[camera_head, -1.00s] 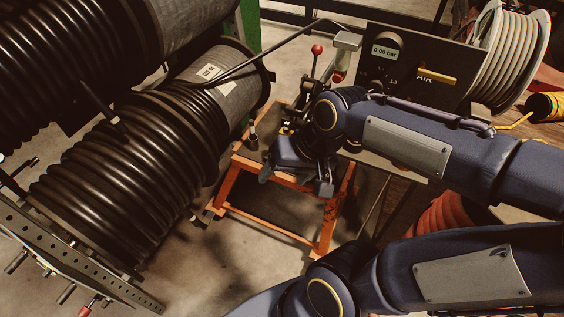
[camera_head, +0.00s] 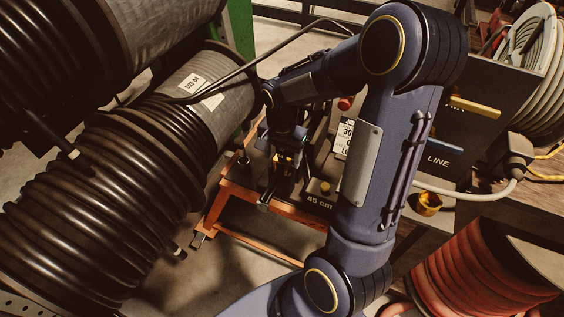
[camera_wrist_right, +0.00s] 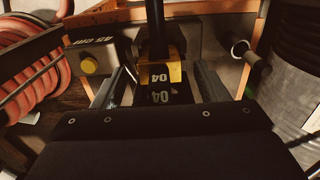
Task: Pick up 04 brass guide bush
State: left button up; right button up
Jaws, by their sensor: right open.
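The brass guide bush marked 04 (camera_wrist_right: 172,73) shows in the right wrist view as a yellow block with a dark front, and a dark upright rod rises behind it. A small yellow patch of it (camera_head: 281,160) shows in the head view, mostly hidden by my wrist. My right gripper (camera_wrist_right: 162,78) is open, with one finger on each side of the bush. It also shows in the head view (camera_head: 277,184), pointing down over the orange-framed stand. I cannot tell whether the fingers touch the bush. My left gripper is not in view.
A block marked 45 cm (camera_head: 318,201) with a brass knob stands close to the right gripper. Black hose reels (camera_head: 95,210) fill the left. An orange stand (camera_head: 255,243) is below. A dark control panel (camera_head: 480,105) and red hose coil (camera_head: 475,265) are at right.

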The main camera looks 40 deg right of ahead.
notch_tip(320, 180, down, 2)
jog(key=shift+f, duration=0.2)
jog(key=c, duration=1.1)
